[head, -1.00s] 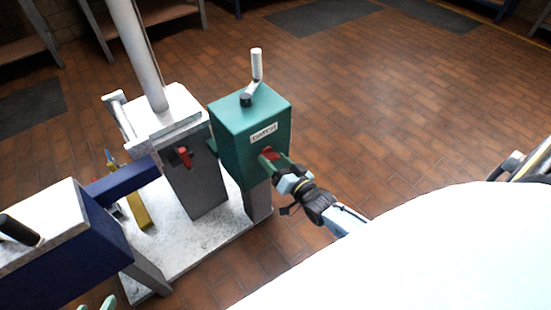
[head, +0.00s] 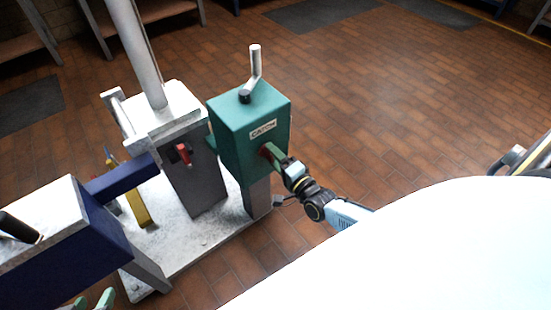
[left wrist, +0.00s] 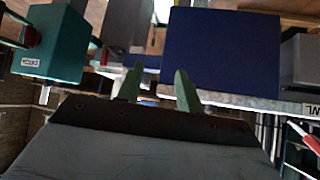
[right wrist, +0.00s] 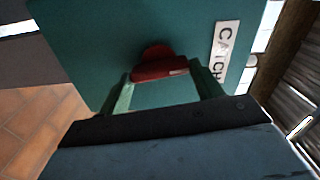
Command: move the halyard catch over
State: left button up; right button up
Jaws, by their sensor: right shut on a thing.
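The halyard catch is a green box (head: 245,130) labelled CATCH, on a grey post. A small red handle (right wrist: 160,70) sticks out of its front face. My right gripper (right wrist: 165,88) is shut on this handle, one finger at each end. In the head view my right gripper (head: 274,154) partly hides the handle. My left gripper (head: 92,301) shows only its fingertips at the bottom edge of the head view. In the left wrist view my left gripper (left wrist: 157,85) is open with nothing between its fingers, facing a blue box (left wrist: 220,50).
A white mast (head: 135,50) rises from a grey housing with a red lever (head: 183,154) left of the catch. A crank (head: 255,70) stands on top of the green box. The blue box (head: 40,250) stands at the lower left. Open brick floor (head: 400,110) lies to the right.

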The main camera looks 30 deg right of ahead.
pick_arm(q)
jog(key=shift+w+d+r+t, duration=0.3)
jog(key=shift+w+r+t, duration=0.3)
jog(key=shift+w+r, duration=0.05)
pick_arm(e)
jog(key=shift+m, duration=0.9)
jog(key=o, duration=1)
jog(key=shift+s, duration=0.1)
pick_arm(q)
jog(key=s+a+f+g+y+p, duration=0.1)
jog(key=s+a+f+g+p, duration=0.2)
jog(key=s+f+g, duration=0.4)
jog(key=shift+s+a+f+y, duration=0.25)
jog(key=shift+s+a+y, duration=0.15)
jog(key=shift+s+a, duration=0.45)
pick_arm(e)
jog(key=shift+s+d, duration=0.15)
jog(key=shift+s, duration=2.05)
jog(key=shift+s+d, duration=0.2)
jog(key=shift+s, duration=1.95)
jog(key=shift+s+d, duration=0.15)
jog(key=shift+s, duration=2.05)
